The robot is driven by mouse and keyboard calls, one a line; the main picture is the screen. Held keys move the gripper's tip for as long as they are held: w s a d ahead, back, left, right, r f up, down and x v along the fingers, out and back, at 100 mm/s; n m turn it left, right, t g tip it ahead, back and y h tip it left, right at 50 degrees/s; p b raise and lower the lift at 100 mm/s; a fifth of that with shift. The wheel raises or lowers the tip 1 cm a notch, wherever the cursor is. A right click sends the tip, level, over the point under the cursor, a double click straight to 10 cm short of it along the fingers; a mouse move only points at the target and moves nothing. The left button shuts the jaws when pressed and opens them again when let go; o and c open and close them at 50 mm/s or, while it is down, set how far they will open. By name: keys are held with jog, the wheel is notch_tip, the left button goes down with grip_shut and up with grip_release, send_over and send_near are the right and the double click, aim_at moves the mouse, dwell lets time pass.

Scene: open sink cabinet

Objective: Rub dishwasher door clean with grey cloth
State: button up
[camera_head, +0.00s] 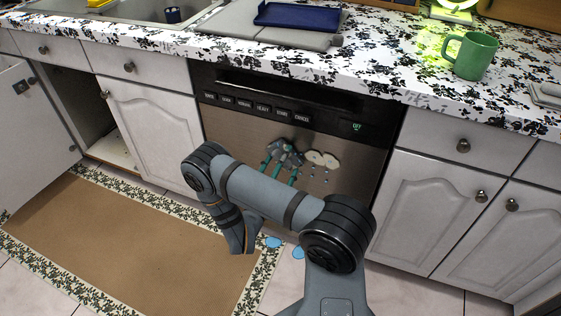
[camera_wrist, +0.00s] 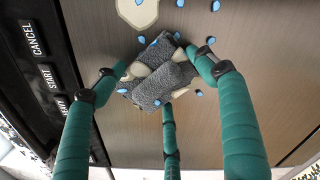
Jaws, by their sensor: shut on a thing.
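The dishwasher door (camera_head: 345,185) is a brownish metal front below a black control panel, shut and upright. It fills most of the wrist view (camera_wrist: 265,60). My gripper (camera_head: 282,160) has green fingers and is at the upper middle of the door. In the wrist view, my gripper (camera_wrist: 163,78) is shut on the grey cloth (camera_wrist: 165,85), which is crumpled and lies at the door surface. Cream stains (camera_head: 322,159) with blue drops show on the door just right of the cloth. In the wrist view, one cream stain (camera_wrist: 138,12) is above the cloth, and cream patches show around it.
Black panel buttons (camera_head: 258,108) run above the cloth. A green mug (camera_head: 475,56) and a blue tray (camera_head: 297,15) are on the patterned counter. A cabinet door (camera_head: 30,135) stands open at left. A brown mat (camera_head: 130,235) covers the floor.

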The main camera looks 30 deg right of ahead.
aim_at(300, 163)
jog(key=shift+s+d+p, duration=0.4)
jog(key=shift+s+d, duration=0.25)
jog(key=shift+s, duration=0.2)
jog(key=shift+s+d+p, duration=0.35)
jog(key=shift+s+d, duration=0.2)
jog(key=shift+s, duration=0.25)
jog(key=shift+s+d, duration=0.25)
jog(key=shift+s+p, duration=0.1)
jog(key=shift+p, duration=0.2)
jog(key=shift+s+d, duration=0.4)
jog(key=shift+s, duration=0.05)
jog(key=shift+s+p, duration=0.1)
jog(key=shift+p, duration=0.2)
